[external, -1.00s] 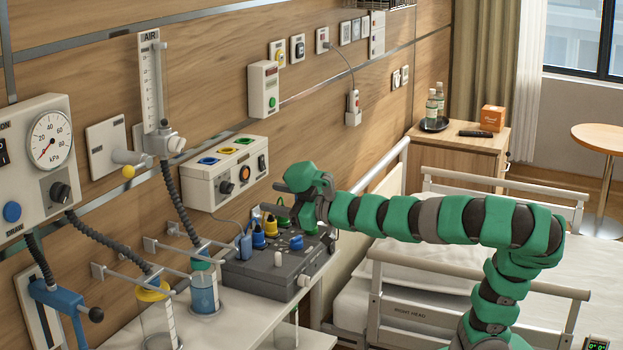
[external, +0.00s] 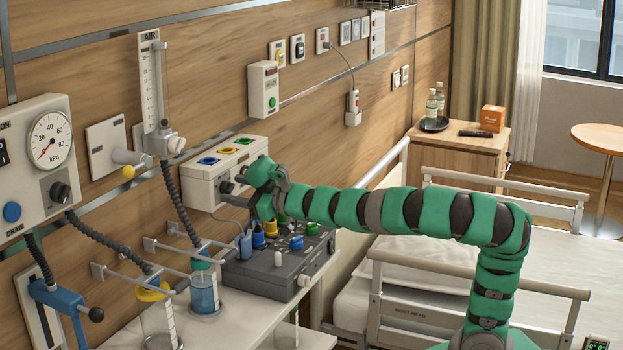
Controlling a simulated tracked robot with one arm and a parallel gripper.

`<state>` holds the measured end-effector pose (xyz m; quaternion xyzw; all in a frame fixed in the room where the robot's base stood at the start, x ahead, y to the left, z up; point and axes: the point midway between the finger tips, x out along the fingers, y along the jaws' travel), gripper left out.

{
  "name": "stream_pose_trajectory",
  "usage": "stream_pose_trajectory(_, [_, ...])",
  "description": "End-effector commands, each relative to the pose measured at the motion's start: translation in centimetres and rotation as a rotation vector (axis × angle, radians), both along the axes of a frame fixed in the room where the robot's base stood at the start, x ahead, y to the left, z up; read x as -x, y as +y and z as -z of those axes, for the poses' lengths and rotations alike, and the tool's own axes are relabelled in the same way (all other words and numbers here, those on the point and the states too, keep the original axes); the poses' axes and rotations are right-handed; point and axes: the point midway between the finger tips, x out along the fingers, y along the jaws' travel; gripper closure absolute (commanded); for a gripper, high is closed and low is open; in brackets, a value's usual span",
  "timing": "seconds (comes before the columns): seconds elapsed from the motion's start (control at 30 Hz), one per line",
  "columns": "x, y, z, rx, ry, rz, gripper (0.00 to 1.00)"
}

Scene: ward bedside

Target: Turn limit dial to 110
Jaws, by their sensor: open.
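A white wall box (external: 203,190) has blue, yellow and green ringed ports on top and a dark dial (external: 225,187) on its front. No label or number can be read on the dial, so its setting is not clear. My gripper (external: 237,190) is open and points left at the box front, with its fingers at or just before the dial. I cannot tell whether they touch it. My green wrist hides the right part of the box front, including the orange-lit button.
A grey console (external: 262,280) with several connectors stands on the shelf (external: 225,330) under my wrist. A gauge panel (external: 30,165) and air flowmeter (external: 152,85) are at left. The bed rail (external: 410,310) lies below my arm.

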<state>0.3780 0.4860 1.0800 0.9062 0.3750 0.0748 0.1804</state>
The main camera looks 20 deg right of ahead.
Motion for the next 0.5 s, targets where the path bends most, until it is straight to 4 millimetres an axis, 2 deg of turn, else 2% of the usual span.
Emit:
stream_pose_trajectory(0.43, [-0.52, 0.48, 0.02, 0.000, 0.000, 0.000, 0.51])
stream_pose_trajectory(0.47, [-0.53, 0.46, 0.03, 0.000, 0.000, 0.000, 0.56])
stream_pose_trajectory(0.5, [-0.52, 0.47, 0.02, 0.000, 0.000, 0.000, 0.67])
